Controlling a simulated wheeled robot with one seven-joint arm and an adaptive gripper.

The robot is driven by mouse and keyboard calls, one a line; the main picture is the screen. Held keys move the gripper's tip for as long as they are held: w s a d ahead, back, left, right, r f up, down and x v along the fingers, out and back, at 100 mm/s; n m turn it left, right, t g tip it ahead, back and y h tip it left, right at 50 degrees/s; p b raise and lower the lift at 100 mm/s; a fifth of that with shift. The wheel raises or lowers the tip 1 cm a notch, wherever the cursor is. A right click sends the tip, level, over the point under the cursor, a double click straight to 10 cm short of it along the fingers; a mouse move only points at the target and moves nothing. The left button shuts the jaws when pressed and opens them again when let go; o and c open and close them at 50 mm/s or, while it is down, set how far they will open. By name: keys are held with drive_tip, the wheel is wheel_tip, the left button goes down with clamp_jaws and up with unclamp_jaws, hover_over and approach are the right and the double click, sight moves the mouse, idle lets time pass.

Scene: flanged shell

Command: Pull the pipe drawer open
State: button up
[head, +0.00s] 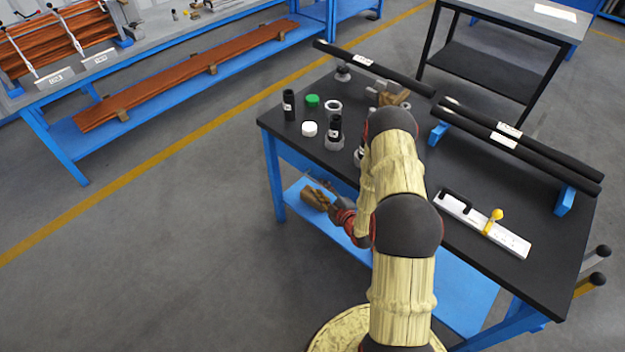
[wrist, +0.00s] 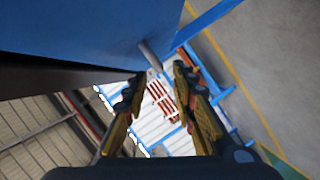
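A blue panel (wrist: 90,35), which looks like the drawer front, fills the upper left of the wrist view. A short grey bar (wrist: 149,55), which looks like its handle, sticks out from the panel's edge. My gripper (wrist: 159,78) is open, with the bar's end lying in line with the gap between its fingertips. No contact is visible, and I cannot tell the remaining distance. In the head view, my gripper (head: 311,193) is beside the left side of the black-topped workbench (head: 395,185), below tabletop height. The blue side under the top (head: 298,162) is partly hidden by my arm.
Black pipes (head: 520,145) rest on blue supports at the bench's right. Small fittings (head: 333,127) and a white strip with a yellow handle (head: 485,225) are on top. A blue lower shelf (head: 462,290) lies below. Floor (head: 150,250) to the left is clear.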

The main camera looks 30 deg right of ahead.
sight(314, 180)
drive_tip(key=b+x, duration=0.1)
drive_tip(key=x, duration=0.4)
drive_tip(key=shift+w+f, duration=0.1)
drive_tip(key=shift+w, duration=0.2)
drive_tip(key=shift+c, duration=1.4)
drive_tip(key=c, duration=0.4)
clamp_jaws()
